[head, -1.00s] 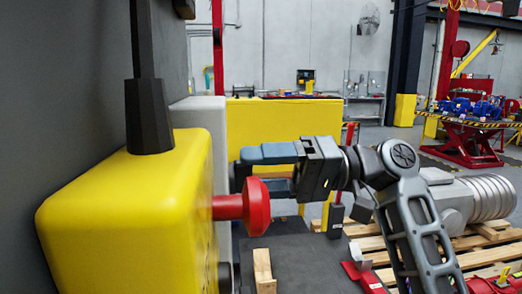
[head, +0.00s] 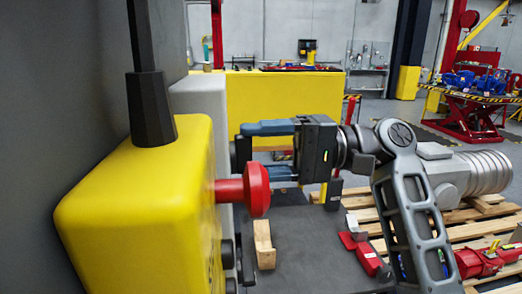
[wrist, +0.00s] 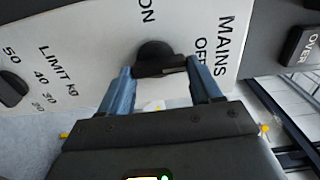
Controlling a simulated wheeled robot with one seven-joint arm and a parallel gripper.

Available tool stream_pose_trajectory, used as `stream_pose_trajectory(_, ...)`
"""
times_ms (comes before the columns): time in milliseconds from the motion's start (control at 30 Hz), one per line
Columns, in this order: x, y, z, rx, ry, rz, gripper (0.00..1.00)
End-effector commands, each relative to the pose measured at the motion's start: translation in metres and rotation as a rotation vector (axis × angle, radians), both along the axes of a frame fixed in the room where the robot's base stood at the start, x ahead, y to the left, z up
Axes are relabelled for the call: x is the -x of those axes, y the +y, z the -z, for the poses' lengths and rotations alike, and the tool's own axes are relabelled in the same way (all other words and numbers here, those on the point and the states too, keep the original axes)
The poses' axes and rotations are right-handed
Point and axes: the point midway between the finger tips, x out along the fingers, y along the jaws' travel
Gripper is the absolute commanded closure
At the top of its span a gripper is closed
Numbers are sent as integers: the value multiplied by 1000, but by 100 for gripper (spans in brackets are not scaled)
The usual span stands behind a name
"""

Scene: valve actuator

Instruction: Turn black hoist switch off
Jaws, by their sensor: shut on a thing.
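The black switch knob (wrist: 155,58) sits on a white panel (wrist: 90,35) marked MAINS, ON and OFF in the wrist view. My gripper (wrist: 163,75) has its two blue-grey fingers on either side of this knob and is shut on it. The knob's flat handle reaches right, towards the right finger and the OFF label. In the head view my gripper (head: 245,150) points left, its fingertips at the face of the grey box (head: 203,95).
A yellow box (head: 140,200) with a red mushroom button (head: 257,188) stands close below and in front of my fingers. A second black knob (wrist: 12,88) is by the LIMIT kg scale. A black OVER button (wrist: 300,45) is at the right. A wooden block (head: 264,245) lies below.

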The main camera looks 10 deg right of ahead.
Motion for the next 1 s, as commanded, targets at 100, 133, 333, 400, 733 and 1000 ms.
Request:
stream_pose_trajectory(100,-2,-1,-1,-2,-1,8,67)
stream_pose_trajectory(133,-2,-1,-1,-2,-1,8,67)
stream_pose_trajectory(333,-2,-1,-1,-2,-1,7,25)
stream_pose_trajectory(400,-1,-1,-1,-2,-1,6,18)
stream_pose_trajectory(733,-1,-1,0,-1,-1,2,11)
stream_pose_trajectory(1000,-2,-35,2,-1,-1,6,11)
